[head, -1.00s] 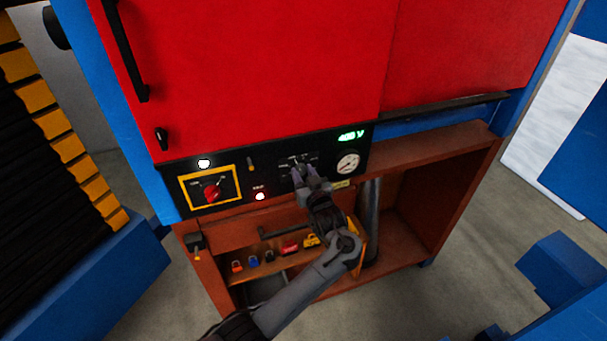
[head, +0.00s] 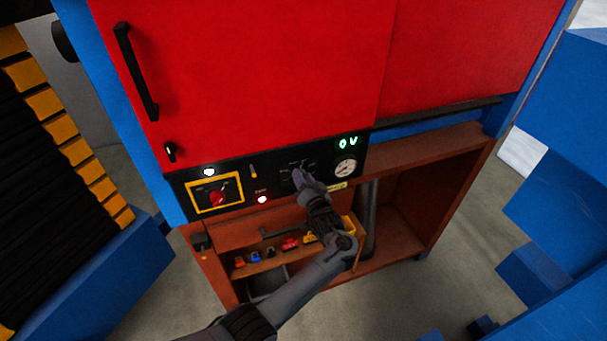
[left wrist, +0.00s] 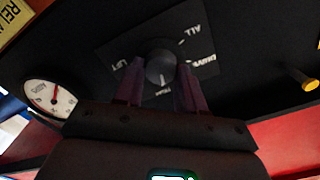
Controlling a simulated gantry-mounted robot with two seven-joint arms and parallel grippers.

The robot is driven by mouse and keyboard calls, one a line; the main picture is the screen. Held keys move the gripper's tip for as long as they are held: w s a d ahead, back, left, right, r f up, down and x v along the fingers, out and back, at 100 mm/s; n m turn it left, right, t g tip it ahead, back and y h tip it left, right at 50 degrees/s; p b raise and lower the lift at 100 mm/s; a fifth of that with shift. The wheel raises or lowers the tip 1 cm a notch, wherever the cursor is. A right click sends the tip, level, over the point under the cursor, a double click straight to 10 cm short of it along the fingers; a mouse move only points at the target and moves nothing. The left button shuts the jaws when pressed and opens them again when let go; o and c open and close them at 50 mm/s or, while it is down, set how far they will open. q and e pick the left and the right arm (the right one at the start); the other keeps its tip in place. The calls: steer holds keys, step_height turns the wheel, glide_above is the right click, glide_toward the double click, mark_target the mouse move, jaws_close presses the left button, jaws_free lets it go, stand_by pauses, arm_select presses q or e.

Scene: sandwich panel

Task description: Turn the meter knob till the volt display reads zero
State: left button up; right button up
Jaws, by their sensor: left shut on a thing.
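The volt display (head: 347,142) on the black control panel (head: 185,181) shows green characters reading 0 V. My left gripper (head: 302,178) is at the panel, left of and below the display, and shut on the meter knob. In the head view the gripper mostly hides the knob. In the left wrist view the round dark meter knob (left wrist: 160,66) sits between the two purple fingers, with a printed scale around it including ALL and TRIM. The pointer mark on the knob appears toward the TRIM side. My right gripper is not in view.
A round white gauge (head: 345,167) is right of the knob. A red rotary switch (head: 219,197) in a yellow frame and a lit lamp (head: 262,199) are to its left. Several small padlocks (head: 290,243) lie on the shelf below. The red cabinet door (head: 250,70) is above.

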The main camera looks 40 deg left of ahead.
arm_select(q)
steer(key=shift+m+p, duration=0.35)
steer(key=shift+m, duration=0.25)
steer(key=o, duration=1)
steer(key=shift+o, duration=0.2)
steer(key=shift+d, duration=0.1)
steer(key=v, duration=1)
steer(key=shift+s+d+b, duration=0.25)
steer(key=shift+b, duration=0.05)
steer(key=shift+f, duration=0.1)
